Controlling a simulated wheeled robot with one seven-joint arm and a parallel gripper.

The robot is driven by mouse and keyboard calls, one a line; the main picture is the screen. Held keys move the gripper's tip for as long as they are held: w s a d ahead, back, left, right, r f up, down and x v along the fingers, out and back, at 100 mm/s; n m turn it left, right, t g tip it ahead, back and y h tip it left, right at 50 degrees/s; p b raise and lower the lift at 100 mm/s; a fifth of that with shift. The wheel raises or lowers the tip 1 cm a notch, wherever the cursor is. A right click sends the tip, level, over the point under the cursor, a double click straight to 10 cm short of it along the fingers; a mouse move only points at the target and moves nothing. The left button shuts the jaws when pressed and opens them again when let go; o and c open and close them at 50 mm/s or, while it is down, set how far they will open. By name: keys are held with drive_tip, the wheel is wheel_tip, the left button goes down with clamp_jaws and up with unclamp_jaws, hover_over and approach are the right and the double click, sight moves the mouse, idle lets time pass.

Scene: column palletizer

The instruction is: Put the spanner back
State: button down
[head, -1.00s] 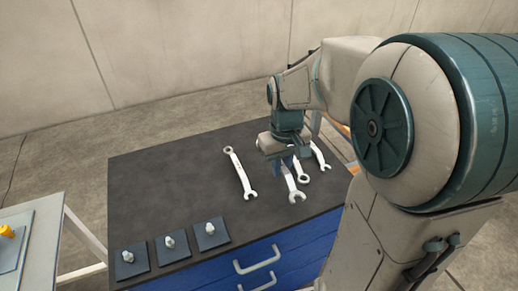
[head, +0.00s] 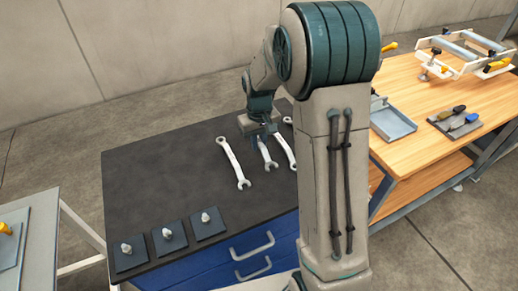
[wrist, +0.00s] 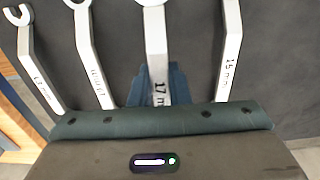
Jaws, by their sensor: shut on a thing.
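Several silvery spanners lie roughly side by side at the right of the dark tabletop. My gripper (head: 258,134) is over them in the head view. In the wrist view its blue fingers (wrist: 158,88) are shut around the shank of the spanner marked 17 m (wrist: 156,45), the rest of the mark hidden. That spanner also shows below my gripper in the head view (head: 266,152). A spanner marked 15 mm (wrist: 230,50) lies apart on its right in the wrist view, and two more (wrist: 88,50) (wrist: 36,65) on its left. I cannot tell whether the held spanner clears the tabletop.
The dark tabletop (head: 150,185) tops a blue drawer cabinet (head: 262,248). Three dark plates (head: 129,254) with bolt-like pieces stand at its front left. A wooden workbench (head: 425,125) with a tray and tools is at the right.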

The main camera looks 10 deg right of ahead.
sight(259, 158)
drive_tip(key=shift+f+p, duration=0.35)
drive_tip(key=shift+f, duration=1.65)
drive_tip(key=shift+f, duration=0.15)
drive_tip(key=c, duration=1.4)
unclamp_jaws()
drive_tip(key=shift+o, duration=0.2)
